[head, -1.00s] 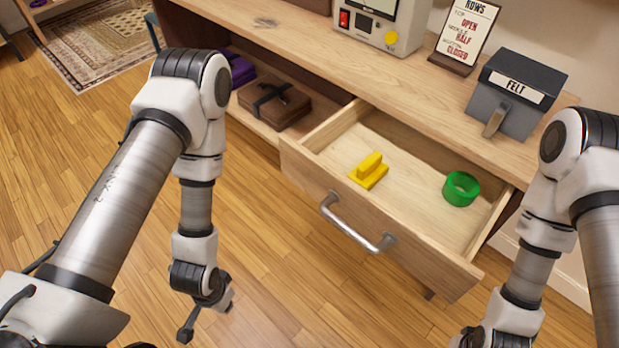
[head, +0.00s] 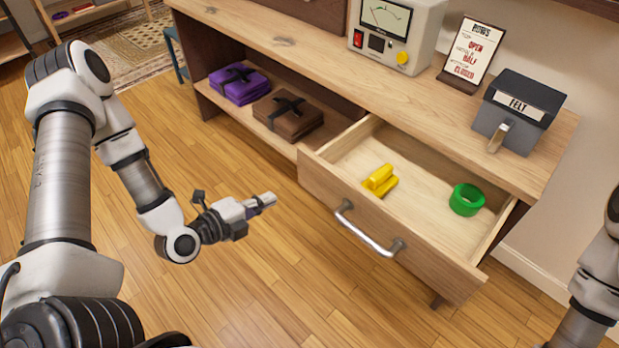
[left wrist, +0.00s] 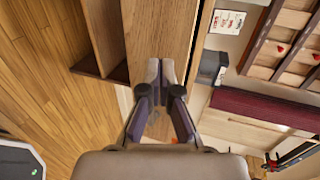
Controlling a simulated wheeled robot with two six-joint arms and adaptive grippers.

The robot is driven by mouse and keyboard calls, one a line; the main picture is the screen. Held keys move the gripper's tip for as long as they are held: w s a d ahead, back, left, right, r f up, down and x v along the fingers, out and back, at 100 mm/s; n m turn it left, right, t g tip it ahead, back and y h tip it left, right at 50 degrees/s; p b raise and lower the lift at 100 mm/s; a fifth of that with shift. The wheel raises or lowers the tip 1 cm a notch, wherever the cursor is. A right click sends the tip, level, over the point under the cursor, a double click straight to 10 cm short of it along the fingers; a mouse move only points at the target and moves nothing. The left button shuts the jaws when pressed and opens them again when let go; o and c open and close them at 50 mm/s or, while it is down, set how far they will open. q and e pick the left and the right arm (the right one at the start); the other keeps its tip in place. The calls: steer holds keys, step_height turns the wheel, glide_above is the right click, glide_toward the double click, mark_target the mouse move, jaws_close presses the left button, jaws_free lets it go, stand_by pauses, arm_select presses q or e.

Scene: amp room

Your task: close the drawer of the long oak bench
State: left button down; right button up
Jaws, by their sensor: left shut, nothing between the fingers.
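The long oak bench (head: 300,58) runs across the upper part of the head view. Its drawer (head: 385,215) is pulled well out, with a silver bar handle (head: 368,231) on the front. A yellow block-like piece (head: 380,181) and a green ring (head: 466,199) lie in the drawer. My left gripper (head: 268,201) is shut and empty, to the left of the drawer front and apart from the handle. The left wrist view shows its closed fingers (left wrist: 160,85). My right arm shows at the right edge of the head view; its gripper is out of frame.
Folded purple (head: 240,84) and brown (head: 288,112) bundles lie on the lower shelf. Wooden floor (head: 270,285) is clear before the drawer.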

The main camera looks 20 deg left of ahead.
arm_select(q)
steer(key=b, duration=0.2)
glide_toward(315, 175)
steer(key=w+f, duration=0.2)
steer(key=shift+w+d, duration=0.35)
steer(key=shift+w, duration=0.35)
steer(key=shift+w+d, duration=0.35)
steer(key=shift+w, duration=0.35)
steer(key=shift+w+d, duration=0.4)
steer(key=shift+w, duration=0.3)
